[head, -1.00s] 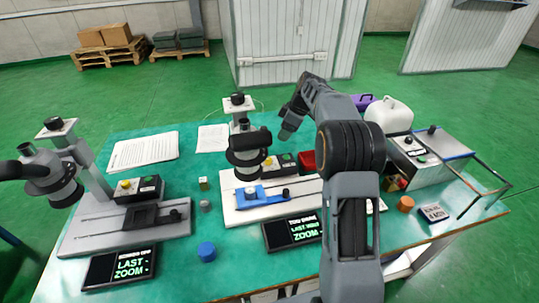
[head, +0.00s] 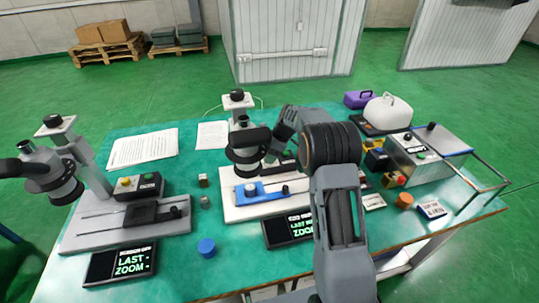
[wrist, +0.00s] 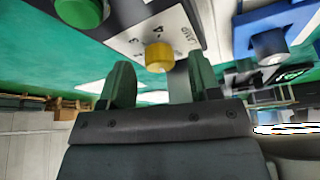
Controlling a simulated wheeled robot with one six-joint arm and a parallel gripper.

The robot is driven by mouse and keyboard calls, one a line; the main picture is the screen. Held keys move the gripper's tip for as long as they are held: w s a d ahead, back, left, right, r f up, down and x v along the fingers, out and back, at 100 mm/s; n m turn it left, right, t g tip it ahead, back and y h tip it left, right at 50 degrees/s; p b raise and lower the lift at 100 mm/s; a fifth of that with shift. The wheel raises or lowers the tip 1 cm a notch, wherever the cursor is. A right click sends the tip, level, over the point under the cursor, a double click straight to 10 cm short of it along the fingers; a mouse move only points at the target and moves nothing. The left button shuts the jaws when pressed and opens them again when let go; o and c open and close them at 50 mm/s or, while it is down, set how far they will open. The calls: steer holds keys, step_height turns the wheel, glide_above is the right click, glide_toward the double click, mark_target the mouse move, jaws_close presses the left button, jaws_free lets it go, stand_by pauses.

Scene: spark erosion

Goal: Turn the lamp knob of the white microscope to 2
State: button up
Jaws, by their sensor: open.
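The white microscope (head: 240,208) stands mid-table with a blue slide stage (head: 262,195) on its base. Its lamp box shows in the wrist view as a dark box with a white, numbered face (wrist: 180,22), seen upside down. The yellow lamp knob (wrist: 159,57) sticks out of that face, near the printed 3 and 4. I cannot tell which number it points to. My gripper (wrist: 158,70) is open, one finger on each side of the knob in the picture; I cannot see any contact. In the head view my gripper (head: 272,156) hides the knob and part of the box.
A green button (wrist: 82,12) is beside the knob. A grey microscope (head: 85,235) with its own yellow knob (head: 125,182) stands at left. Display panels (head: 118,265) lie along the front. A blue cap (head: 206,248) lies between them. A control box (head: 410,160) stands at right.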

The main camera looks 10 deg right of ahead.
steer(key=shift+w+a+f, duration=0.1)
steer(key=shift+a+f, duration=0.1)
steer(key=shift+f, duration=0.3)
steer(key=shift+c, duration=0.2)
steer(key=c, duration=0.9)
